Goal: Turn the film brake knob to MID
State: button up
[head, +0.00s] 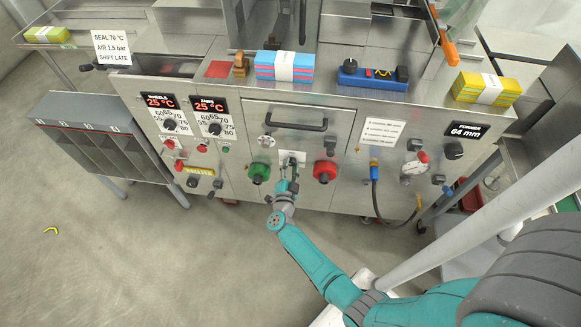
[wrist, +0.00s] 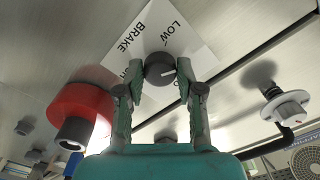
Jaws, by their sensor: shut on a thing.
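The film brake knob (wrist: 159,68) is a dark round knob with a white pointer line, in the middle of the wrist view. Its white label plate (wrist: 124,76) reads BRAKE and LOW; the other lettering is partly hidden by my fingers. The pointer line runs toward the right of the wrist view, away from LOW; I cannot tell which mark it meets. My gripper (wrist: 161,88) has one finger on each side of the knob and is shut on it. In the head view my gripper (head: 288,183) reaches the white plate (head: 292,156), and the knob is hardly visible.
A red knob (head: 324,171) is just right of my gripper and a green knob (head: 259,172) just left. The red knob also stands close in the wrist view (wrist: 80,113). A door handle (head: 297,126) is above.

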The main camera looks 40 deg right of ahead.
jog(key=m, duration=0.6)
jog(key=shift+m, duration=0.3)
jog(key=m, duration=0.6)
jog(key=shift+m, duration=0.3)
jog(key=o, duration=1.2)
jog(key=shift+c, duration=0.2)
jog(key=v, duration=1.2)
